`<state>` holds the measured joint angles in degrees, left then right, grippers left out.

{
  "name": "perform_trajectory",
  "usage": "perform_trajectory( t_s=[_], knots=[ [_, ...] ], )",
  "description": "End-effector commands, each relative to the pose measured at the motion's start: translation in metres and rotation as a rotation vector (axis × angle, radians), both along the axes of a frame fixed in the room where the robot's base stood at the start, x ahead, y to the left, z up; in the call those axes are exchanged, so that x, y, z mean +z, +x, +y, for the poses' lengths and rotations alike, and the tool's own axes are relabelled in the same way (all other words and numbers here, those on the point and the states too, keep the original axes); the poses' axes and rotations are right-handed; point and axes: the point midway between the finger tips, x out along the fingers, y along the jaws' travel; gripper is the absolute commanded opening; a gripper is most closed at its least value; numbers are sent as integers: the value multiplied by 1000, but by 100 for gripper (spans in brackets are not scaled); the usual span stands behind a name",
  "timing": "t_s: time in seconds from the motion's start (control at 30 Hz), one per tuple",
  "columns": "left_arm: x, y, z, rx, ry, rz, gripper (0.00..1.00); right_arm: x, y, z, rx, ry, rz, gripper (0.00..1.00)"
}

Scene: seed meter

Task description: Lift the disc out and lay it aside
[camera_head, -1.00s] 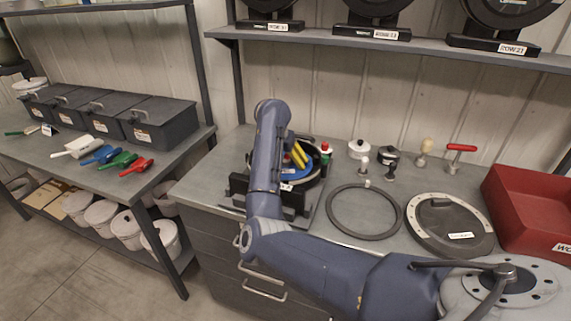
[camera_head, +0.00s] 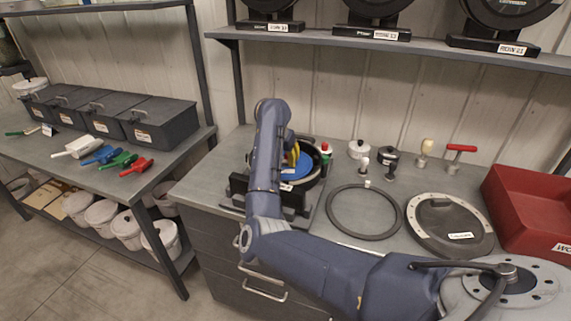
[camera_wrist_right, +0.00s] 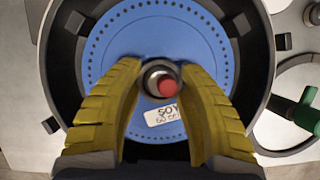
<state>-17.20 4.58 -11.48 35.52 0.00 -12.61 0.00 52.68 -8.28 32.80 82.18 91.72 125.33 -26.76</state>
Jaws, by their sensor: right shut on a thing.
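The blue disc (camera_wrist_right: 105,50) has a ring of small holes, a white label and a dark hub with a red centre (camera_wrist_right: 167,84). It sits inside the round black housing (camera_wrist_right: 262,50) of the seed meter. My right gripper (camera_wrist_right: 161,75) is over the disc, its yellow fingers closed on the hub from both sides. In the head view, the disc (camera_head: 291,172) and the right gripper (camera_head: 293,154) are partly hidden behind my right arm. I cannot tell whether the disc has lifted off its seat. My left gripper is not in view.
A black ring (camera_head: 335,228) and a round dark cover (camera_head: 414,242) lie right of the housing. Small knobbed tools (camera_head: 388,163) and a red-handled tool (camera_head: 460,148) stand behind them. A red bin (camera_head: 535,200) is at the right. Little bare bench remains between these.

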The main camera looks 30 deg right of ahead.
Motion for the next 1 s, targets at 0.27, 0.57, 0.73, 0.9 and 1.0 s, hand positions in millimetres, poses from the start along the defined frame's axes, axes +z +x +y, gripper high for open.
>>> perform_trajectory(
  t_s=[0.27, 0.57, 0.73, 0.9, 1.0],
  knots=[
    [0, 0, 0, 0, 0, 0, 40, -7, -3, 2, 0, 11, 15, 11],
    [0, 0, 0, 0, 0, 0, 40, 24, -1, 1, -2, 8, 7, 11],
    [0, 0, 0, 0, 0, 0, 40, 55, 0, 2, -1, 7, 3, 11],
    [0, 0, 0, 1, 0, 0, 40, 90, 0, 1, -1, 5, 1, 11],
    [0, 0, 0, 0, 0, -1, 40, 112, 0, 1, -1, 4, 1, 11]
  ],
)
